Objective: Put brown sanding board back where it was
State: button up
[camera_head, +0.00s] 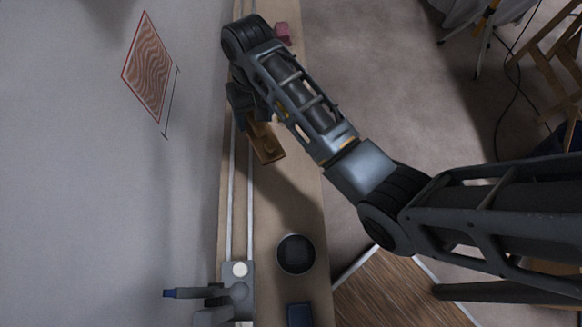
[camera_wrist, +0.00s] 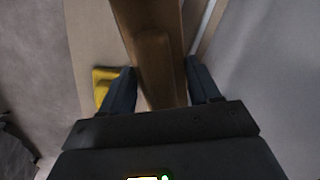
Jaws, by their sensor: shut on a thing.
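The brown sanding board (camera_head: 267,146) is a narrow wooden board with a raised grip, over the long wooden bench. My gripper (camera_head: 247,113) is at its upper end, partly hidden by my own arm. In the wrist view the sanding board (camera_wrist: 152,55) runs lengthwise between the two dark fingers of my gripper (camera_wrist: 157,88), which are shut on it. I cannot tell whether the board touches the bench top or is held just above it.
The bench (camera_head: 305,190) runs along the grey wall with pale rails on it. A pink block (camera_head: 282,32), a round dark container (camera_head: 296,254), a dark blue box (camera_head: 299,314) and a grey device (camera_head: 238,292) stand on it. A yellow object (camera_wrist: 103,82) lies beside the board.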

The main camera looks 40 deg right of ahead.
jog(key=shift+s+d+r+h, duration=0.2)
jog(key=shift+d+r+h, duration=0.1)
jog(key=shift+d+r, duration=0.35)
jog(key=shift+s+d, duration=0.15)
jog(key=shift+s, duration=0.15)
jog(key=s+f, duration=0.2)
jog(key=s, duration=0.1)
jog(key=s+f+p, duration=0.1)
jog(key=s+f, duration=0.1)
jog(key=s, duration=0.2)
jog(key=s+f, duration=0.2)
jog(key=s, duration=0.2)
jog(key=shift+a+f, duration=0.2)
jog(key=shift+f, duration=0.05)
jog(key=shift+s+f, duration=0.1)
jog(key=shift+f, duration=2)
jog(key=o, duration=1)
jog(key=shift+r, duration=0.1)
